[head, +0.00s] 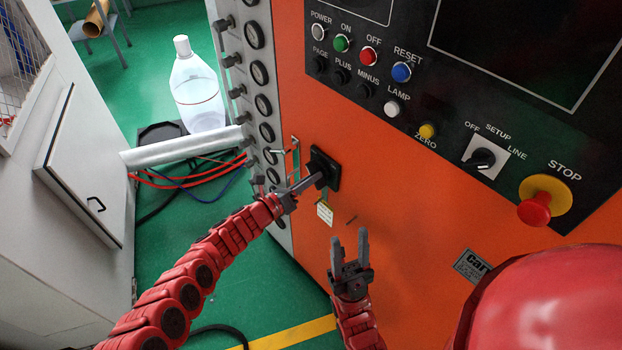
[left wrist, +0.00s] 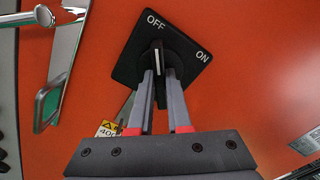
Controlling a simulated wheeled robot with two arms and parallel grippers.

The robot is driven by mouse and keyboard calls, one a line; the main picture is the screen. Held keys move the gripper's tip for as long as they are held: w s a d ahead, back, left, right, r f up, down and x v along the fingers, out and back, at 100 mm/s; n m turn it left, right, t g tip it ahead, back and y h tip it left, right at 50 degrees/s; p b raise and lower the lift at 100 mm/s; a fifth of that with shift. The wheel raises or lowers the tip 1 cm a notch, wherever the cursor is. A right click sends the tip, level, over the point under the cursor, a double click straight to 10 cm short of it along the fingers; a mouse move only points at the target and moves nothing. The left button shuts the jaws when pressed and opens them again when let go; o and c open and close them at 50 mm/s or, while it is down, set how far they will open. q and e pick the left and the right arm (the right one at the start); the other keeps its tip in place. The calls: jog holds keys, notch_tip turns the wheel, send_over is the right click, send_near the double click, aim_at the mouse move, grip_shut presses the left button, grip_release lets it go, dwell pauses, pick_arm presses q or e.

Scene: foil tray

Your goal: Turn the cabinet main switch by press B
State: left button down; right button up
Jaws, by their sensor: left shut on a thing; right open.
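The main switch (head: 328,165) is a black square plate with a black knob on the orange cabinet (head: 345,110) front. In the left wrist view the switch (left wrist: 197,55) bears the words OFF and ON, and the knob's white line points roughly toward OFF. My left gripper (head: 314,181) is shut on the knob. My right gripper (head: 362,246) is open and empty, below the switch and in front of the orange panel.
A control panel with buttons, a small selector (head: 482,158) and a red STOP button (head: 537,208) lies at the upper right. A small tag (head: 325,212) hangs below the switch. A metal handle (left wrist: 66,70) stands out beside the switch. A grey cabinet (head: 85,165) stands at left.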

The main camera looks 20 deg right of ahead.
pick_arm(q)
jog(key=shift+n, duration=0.5)
jog(key=c, duration=0.9)
grip_release()
jog(key=shift+o, duration=0.2)
jog(key=shift+a, duration=0.1)
jog(key=v, duration=1.7)
jog(key=shift+p, duration=0.45)
jog(key=shift+s+a, duration=0.1)
